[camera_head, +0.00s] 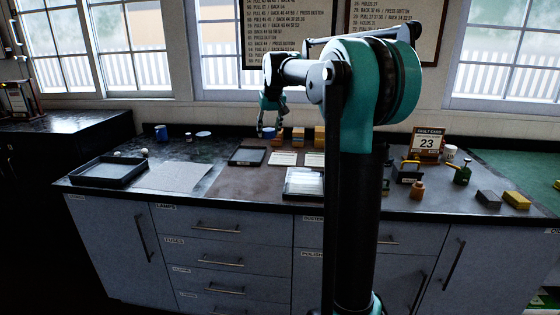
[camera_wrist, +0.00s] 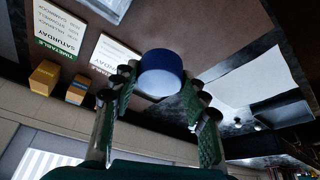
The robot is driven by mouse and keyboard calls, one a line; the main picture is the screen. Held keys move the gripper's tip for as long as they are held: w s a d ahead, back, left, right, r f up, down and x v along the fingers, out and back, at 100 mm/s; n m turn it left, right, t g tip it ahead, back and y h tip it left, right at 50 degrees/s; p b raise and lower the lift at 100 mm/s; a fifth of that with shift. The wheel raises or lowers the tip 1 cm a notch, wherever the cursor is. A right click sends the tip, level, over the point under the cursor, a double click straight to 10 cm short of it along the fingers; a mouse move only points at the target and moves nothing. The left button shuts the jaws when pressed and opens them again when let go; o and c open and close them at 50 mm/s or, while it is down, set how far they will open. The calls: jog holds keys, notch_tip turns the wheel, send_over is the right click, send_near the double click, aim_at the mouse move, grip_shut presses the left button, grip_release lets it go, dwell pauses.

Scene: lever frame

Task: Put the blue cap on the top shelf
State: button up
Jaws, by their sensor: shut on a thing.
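The blue cap (camera_wrist: 162,68) sits between the fingertips of my gripper (camera_wrist: 158,88) in the wrist view, its paler flat face turned toward the camera. My gripper is shut on it. In the head view my gripper (camera_head: 271,112) hangs fingers down above the back of the counter, and the blue cap (camera_head: 268,132) shows small at its tips. The cap appears clear of the counter. I cannot pick out a top shelf in either view.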

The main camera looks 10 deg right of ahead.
aim_at(269, 182)
jog(key=shift+w+f, duration=0.2)
jog(key=shift+f, duration=0.15)
notch_tip(269, 182, down, 19)
jog(key=shift+f, duration=0.15)
jog(key=o, duration=0.9)
jog(key=shift+f, duration=0.1)
jog(key=shift+c, duration=0.2)
